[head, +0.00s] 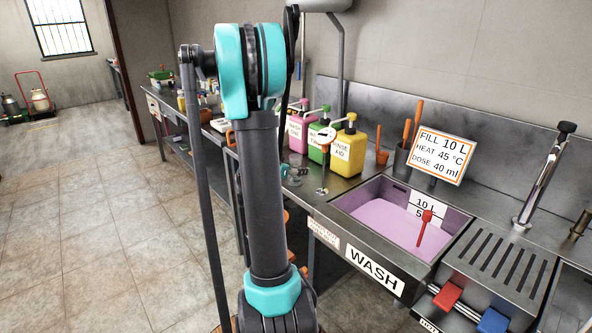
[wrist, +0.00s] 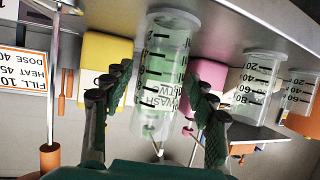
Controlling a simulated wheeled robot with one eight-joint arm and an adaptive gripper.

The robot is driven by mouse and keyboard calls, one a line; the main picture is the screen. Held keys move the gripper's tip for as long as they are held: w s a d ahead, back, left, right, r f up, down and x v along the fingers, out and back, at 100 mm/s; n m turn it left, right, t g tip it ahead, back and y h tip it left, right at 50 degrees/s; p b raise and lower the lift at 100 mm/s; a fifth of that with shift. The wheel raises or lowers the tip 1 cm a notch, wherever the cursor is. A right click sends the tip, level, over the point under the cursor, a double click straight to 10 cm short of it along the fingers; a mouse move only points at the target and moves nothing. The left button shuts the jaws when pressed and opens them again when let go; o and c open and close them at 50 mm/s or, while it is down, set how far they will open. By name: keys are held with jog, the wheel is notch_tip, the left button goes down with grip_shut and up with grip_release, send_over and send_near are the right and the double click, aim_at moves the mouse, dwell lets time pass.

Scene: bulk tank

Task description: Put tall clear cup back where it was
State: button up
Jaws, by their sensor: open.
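The tall clear cup (wrist: 160,75), with dark graduation marks and print, is large in the wrist view, where things appear upside down. My gripper (wrist: 165,82) has one dark green finger on each side of it. The fingers are open around the cup; I cannot tell whether either touches it. The cup's end lies near the grey counter edge at the top of the wrist view; whether it rests on the counter is unclear. In the head view my own arm hides most of this area, and I cannot make out the cup there.
Two other clear graduated cups (wrist: 262,90) (wrist: 301,103) are to the right. Pink (head: 298,130), green (head: 321,140) and yellow (head: 349,152) pump jugs line the counter. A wash sink (head: 345,212) with purplish liquid and a draining rack (head: 500,262) lie to the right.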

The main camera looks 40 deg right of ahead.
jog(key=v, duration=1.2)
jog(key=s+a+f+n+y, duration=0.4)
jog(key=s+a+n, duration=0.1)
jog(key=a, duration=0.4)
jog(key=s+a+f+n+y, duration=0.4)
jog(key=s+a+f, duration=0.1)
jog(key=a, duration=0.4)
jog(key=s+a+f+n+y, duration=0.5)
jog(key=a, duration=0.4)
jog(key=shift+s+n, duration=0.2)
jog(key=shift+n, duration=0.1)
